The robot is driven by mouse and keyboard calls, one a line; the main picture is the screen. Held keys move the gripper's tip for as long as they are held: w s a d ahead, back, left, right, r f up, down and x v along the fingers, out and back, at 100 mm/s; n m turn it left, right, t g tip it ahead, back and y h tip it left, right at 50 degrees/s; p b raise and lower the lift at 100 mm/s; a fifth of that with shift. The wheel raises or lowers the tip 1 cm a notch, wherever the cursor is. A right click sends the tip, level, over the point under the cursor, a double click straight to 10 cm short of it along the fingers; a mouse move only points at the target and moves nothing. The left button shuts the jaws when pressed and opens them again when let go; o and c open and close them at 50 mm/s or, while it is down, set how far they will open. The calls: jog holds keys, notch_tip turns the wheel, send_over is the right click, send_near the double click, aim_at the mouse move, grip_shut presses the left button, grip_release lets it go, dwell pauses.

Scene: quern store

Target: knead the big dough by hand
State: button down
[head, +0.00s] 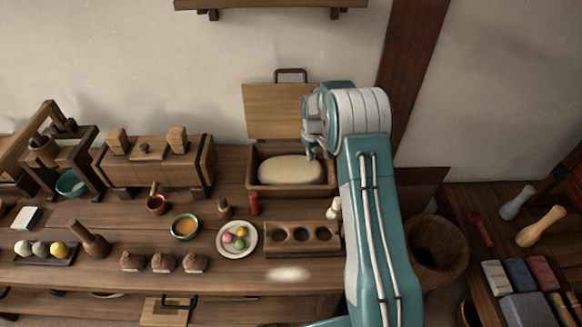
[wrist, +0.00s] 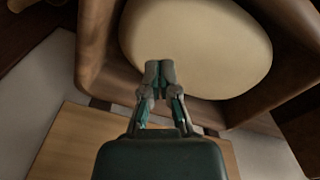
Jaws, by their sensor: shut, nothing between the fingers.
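The big dough (head: 291,169) is a pale, smooth oval mass lying in an open wooden box (head: 262,193) at the back of the bench. It fills much of the wrist view (wrist: 195,45). My gripper (head: 311,150) is over the back right part of the box. In the wrist view my gripper (wrist: 160,70) is shut and empty, its fingertips overlapping the dough's near edge. I cannot tell whether they touch it. My arm hides the area to the right of the box.
The box's raised lid (head: 270,110) stands behind the dough. A wooden chest (head: 155,168) stands left. A wooden mortar (head: 432,250) is at right.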

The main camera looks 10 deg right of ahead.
jog(key=shift+r, duration=2.25)
